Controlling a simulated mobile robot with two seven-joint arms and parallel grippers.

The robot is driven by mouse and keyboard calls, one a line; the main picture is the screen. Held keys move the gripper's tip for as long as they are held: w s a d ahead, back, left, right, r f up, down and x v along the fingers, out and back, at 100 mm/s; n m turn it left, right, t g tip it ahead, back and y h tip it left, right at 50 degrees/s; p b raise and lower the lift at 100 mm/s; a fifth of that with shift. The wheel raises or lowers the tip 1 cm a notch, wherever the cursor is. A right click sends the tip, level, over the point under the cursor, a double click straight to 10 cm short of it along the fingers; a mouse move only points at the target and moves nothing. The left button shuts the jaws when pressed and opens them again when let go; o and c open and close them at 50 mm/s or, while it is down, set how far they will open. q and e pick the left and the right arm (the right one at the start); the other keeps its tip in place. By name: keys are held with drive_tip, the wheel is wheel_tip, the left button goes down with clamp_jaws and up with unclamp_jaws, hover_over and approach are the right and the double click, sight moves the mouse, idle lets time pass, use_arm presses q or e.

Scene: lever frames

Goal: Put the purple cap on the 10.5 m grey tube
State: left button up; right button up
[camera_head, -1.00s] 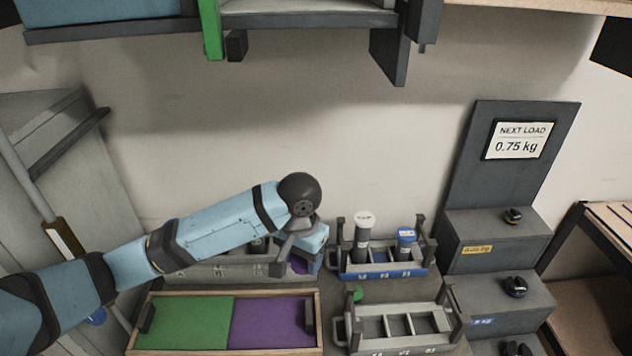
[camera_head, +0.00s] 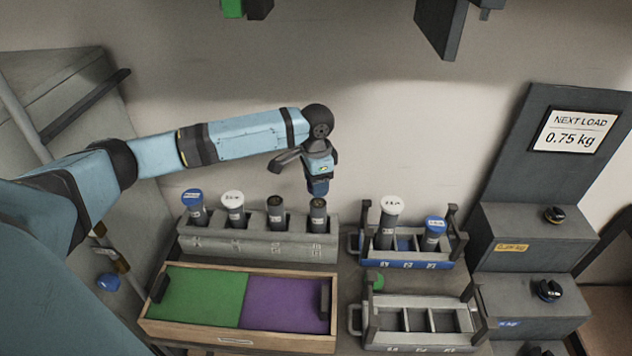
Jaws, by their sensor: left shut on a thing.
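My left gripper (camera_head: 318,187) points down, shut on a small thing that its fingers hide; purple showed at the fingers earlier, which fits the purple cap. It is just above the rightmost grey tube (camera_head: 318,218) in the long grey rack (camera_head: 262,246). I cannot tell whether they touch. That tube and the one left of it (camera_head: 275,214) show dark tops without coloured caps. Further left stand a white-capped tube (camera_head: 235,214) and a blue-capped tube (camera_head: 196,212). Tube labels are too small to read. My right gripper is not in view.
A blue rack (camera_head: 417,264) holds a white-capped tube (camera_head: 387,230) and a blue-capped tube (camera_head: 431,236). An empty grey rack (camera_head: 420,348) and a green cap (camera_head: 375,281) are in front. A tray with green (camera_head: 205,298) and purple (camera_head: 287,305) halves lies before the long rack.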

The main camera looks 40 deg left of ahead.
sight(316, 203)
use_arm(q)
wheel_tip(316, 203, down, 2)
drive_tip(key=shift+f+b, duration=0.15)
drive_tip(key=shift+b, duration=1.1)
drive_tip(key=shift+f, duration=1)
drive_tip(key=shift+p, duration=0.6)
drive_tip(key=shift+p, duration=1.1)
drive_tip(key=shift+f+p, duration=0.2)
drive_tip(key=shift+p, duration=0.4)
drive_tip(key=shift+f+p, duration=0.35)
drive_tip(key=shift+p, duration=0.1)
idle(0.5)
